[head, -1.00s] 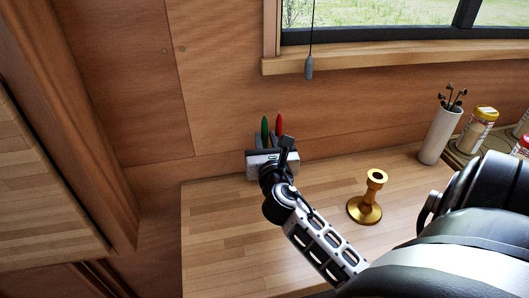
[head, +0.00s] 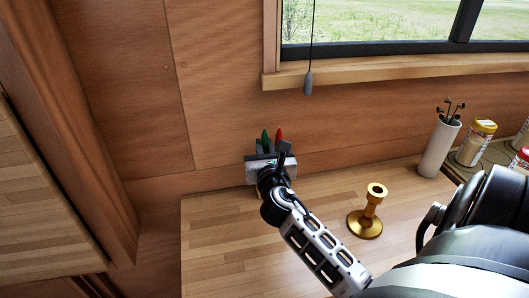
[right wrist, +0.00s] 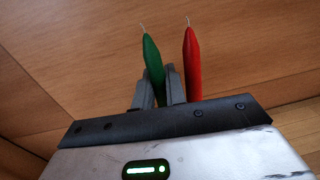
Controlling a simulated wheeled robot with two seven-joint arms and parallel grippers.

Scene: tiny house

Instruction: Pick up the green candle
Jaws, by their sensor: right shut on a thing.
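The green candle (head: 265,137) stands upright near the wooden wall, and the red candle (head: 279,136) stands just right of it. My right gripper (right wrist: 158,89) is shut on the green candle, with one finger on each side of it in the right wrist view (right wrist: 153,62). The red candle (right wrist: 191,62) is outside the right finger there. The gripper body hides the bases of both candles, so I cannot tell what they stand on. In the head view my right gripper (head: 270,149) is at the back left of the wooden counter (head: 225,240). My left gripper is out of view.
A gold candle holder (head: 368,215) stands empty on the counter, right of my right arm. A white cylinder with dark sticks (head: 440,147) and a yellow-capped jar (head: 477,142) are at the back right. A cord pull (head: 308,83) hangs before the window.

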